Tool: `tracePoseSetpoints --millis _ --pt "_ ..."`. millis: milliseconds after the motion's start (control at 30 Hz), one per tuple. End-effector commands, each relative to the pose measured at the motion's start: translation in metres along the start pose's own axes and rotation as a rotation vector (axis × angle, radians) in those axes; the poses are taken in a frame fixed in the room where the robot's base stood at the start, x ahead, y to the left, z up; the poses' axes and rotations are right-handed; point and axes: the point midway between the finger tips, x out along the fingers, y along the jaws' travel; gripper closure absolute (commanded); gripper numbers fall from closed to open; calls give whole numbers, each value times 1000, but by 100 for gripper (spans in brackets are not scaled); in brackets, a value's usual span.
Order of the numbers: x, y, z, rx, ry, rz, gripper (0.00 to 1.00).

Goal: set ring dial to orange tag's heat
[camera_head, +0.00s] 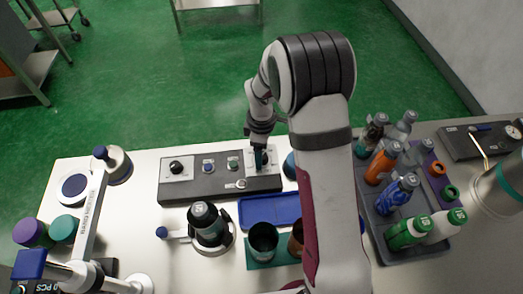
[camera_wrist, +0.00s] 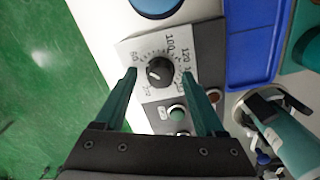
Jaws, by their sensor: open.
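A black round dial (camera_wrist: 160,71) sits on a white plate printed with a ring of numbers, including 100 and 120, in the wrist view. A small pale mark shows on the knob; its exact setting is too small to read surely. My gripper (camera_wrist: 159,64) is open, with one teal finger on each side of the knob and a gap on both sides. In the head view my gripper (camera_head: 261,158) is over the right end of the grey control box (camera_head: 215,189) and mostly hides this dial. I cannot make out an orange tag with a heat value.
Another black knob (camera_head: 176,167) is at the box's left end, with buttons between. A blue tray (camera_head: 270,208) lies in front. A dark bottle (camera_head: 204,218) stands in a ring holder. A grey crate of bottles (camera_head: 412,250) stands right. My arm hides part of the table.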

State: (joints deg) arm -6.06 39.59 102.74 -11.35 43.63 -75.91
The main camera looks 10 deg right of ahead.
Motion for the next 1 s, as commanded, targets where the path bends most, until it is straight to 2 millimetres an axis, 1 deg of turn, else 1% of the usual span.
tracePoseSetpoints --millis 267,300,367,400,467,600,667,700,1000 --pt "3 0 0 0 0 1 29" --pt "2 0 0 0 0 1 32" --pt "2 0 0 0 0 1 43" --pt "2 0 0 0 0 1 50" --pt "2 0 0 0 0 1 61" --pt "2 0 0 0 0 1 86" --pt "2 0 0 0 0 1 97" --pt "2 0 0 0 0 1 100" --pt "2 0 0 25 0 2 100"
